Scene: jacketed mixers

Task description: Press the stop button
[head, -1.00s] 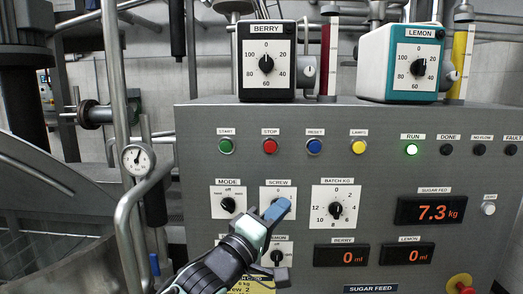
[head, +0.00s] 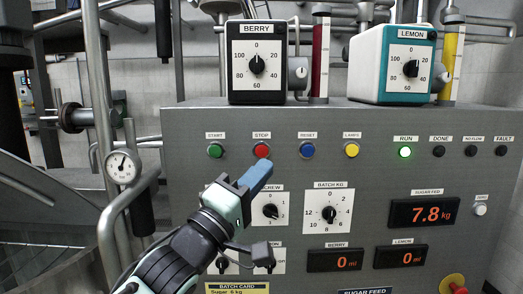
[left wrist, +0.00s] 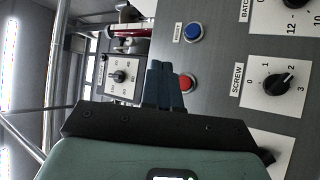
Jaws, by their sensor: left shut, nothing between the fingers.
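The red stop button (head: 261,150) sits under its STOP label on the grey control panel (head: 380,180), between the green start button and the blue reset button. My left gripper (head: 262,170) is shut and empty, with its blue fingertips just below the stop button in the head view. In the left wrist view the shut fingertips (left wrist: 164,78) are beside the red stop button (left wrist: 186,83) and cover part of it. I cannot tell whether they touch it. My right gripper is not in view.
Green start (head: 215,151), blue reset (head: 307,151) and yellow lamps (head: 351,150) buttons flank it. The screw knob (head: 270,211) lies below. The RUN lamp (head: 405,152) glows green and the sugar display (head: 422,211) reads 7.8 kg. A pressure gauge (head: 122,166) and pipes stand left.

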